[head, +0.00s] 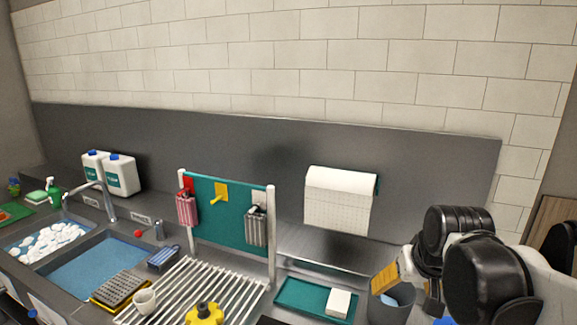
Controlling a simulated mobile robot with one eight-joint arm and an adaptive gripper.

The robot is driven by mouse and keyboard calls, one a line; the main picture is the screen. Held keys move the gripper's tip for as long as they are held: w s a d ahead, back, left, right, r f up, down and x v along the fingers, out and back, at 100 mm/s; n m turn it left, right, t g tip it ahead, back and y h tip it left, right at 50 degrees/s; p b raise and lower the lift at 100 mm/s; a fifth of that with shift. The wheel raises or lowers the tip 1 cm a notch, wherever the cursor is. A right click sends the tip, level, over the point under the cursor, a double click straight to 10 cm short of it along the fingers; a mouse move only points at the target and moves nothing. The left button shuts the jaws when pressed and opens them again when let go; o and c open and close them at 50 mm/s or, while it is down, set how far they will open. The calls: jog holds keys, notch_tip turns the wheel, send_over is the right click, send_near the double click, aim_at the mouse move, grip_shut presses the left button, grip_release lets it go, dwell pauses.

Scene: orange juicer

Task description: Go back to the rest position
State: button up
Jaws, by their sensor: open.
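My arm, with black joints and pale links, is folded at the lower right in the head view. I cannot make out the fingers of my gripper; they are out of the picture or hidden behind the arm. No object can be seen held. The arm covers part of the counter at the right, close to a grey bin (392,304) and an orange-yellow item (384,280) above its rim.
A green tray (290,296) with a white block (338,302) lies left of the bin. Two sinks and white jugs (121,175) are at far left.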

jog(key=s+a+f+b, duration=0.2)
jog(key=s+f+b, duration=0.1)
jog(key=s, duration=0.3)
jog(key=s+a+f+t+b, duration=0.1)
jog(key=s+a+f+b, duration=0.1)
jog(key=s+f, duration=0.4)
jog(key=shift+s+a+f+n+t+b, duration=0.2)
jog(key=shift+s+a+n+t+b, duration=0.15)
jog(key=shift+a, duration=0.3)
dwell(0.6)
